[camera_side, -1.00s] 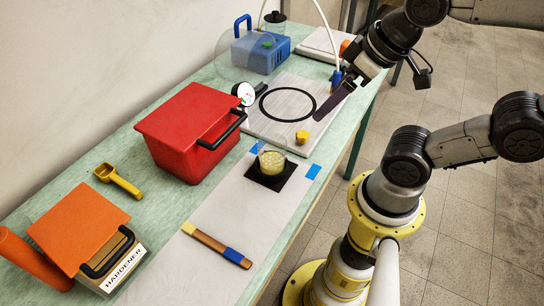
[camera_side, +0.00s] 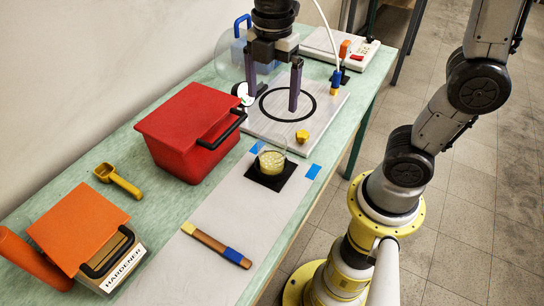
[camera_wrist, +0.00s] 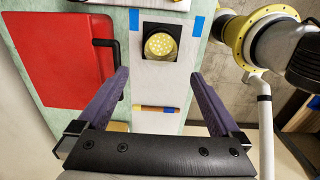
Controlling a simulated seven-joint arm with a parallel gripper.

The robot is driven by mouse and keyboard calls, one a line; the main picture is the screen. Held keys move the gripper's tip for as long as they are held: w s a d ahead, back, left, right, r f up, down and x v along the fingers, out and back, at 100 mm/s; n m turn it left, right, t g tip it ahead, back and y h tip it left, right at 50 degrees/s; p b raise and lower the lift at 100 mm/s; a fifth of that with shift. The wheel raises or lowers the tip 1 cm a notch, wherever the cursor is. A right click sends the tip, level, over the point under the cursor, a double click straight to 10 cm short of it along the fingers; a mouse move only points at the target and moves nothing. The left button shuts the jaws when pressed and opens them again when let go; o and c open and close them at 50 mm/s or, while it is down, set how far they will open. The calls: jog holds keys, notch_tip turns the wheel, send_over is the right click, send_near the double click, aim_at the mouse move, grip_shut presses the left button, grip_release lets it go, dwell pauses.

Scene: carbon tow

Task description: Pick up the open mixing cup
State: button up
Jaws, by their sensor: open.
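The open mixing cup (camera_side: 272,161) is clear, with yellowish contents, and stands upright on a black square (camera_side: 256,177) on the pale sheet. In the wrist view the cup (camera_wrist: 160,46) shows from above, beyond the fingertips and roughly midway between their lines. My gripper (camera_side: 273,102) is open and empty, its two purple fingers pointing down over the white board with the black ring, behind the cup. In the wrist view my gripper (camera_wrist: 161,80) has its fingers spread wide with nothing between them.
A red lidded box (camera_side: 190,130) stands left of the cup. A stick with yellow and blue ends (camera_side: 217,245) lies in front on the sheet. A yellow knob (camera_side: 302,137) sits on the white board. A yellow scoop (camera_side: 118,180) and an orange-lidded hardener box (camera_side: 80,225) are at left.

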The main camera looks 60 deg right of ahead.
aim_at(272, 143)
notch_tip(272, 143, down, 14)
jog(key=shift+f, duration=0.1)
jog(key=c, duration=1.2)
jog(key=shift+c, duration=0.2)
